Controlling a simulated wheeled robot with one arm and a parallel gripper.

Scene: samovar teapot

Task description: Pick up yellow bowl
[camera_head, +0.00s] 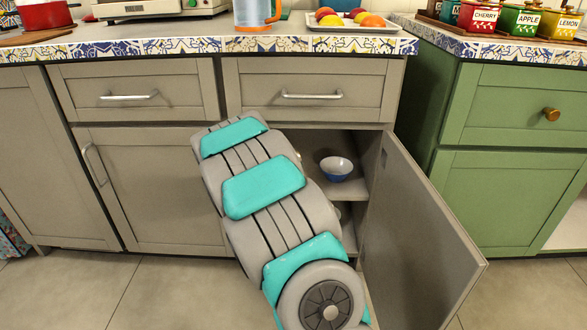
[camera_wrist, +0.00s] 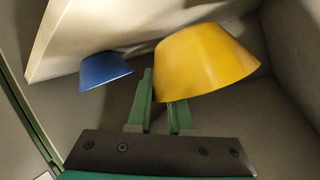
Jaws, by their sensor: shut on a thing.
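The yellow bowl (camera_wrist: 206,61) is in the wrist view, at the upper middle, right at the fingertips of my gripper (camera_wrist: 164,90). My gripper is shut on the bowl's edge, with one finger on each side of its wall. The bowl looks tilted in this view. In the head view my arm covers the middle of the open cupboard, and the yellow bowl and my gripper are hidden there.
A blue bowl (camera_wrist: 105,70) is left of the yellow bowl; it also shows on the upper cupboard shelf (camera_head: 335,168). The cupboard door (camera_head: 415,235) stands open on the right. Drawers and a counter (camera_head: 180,48) are above.

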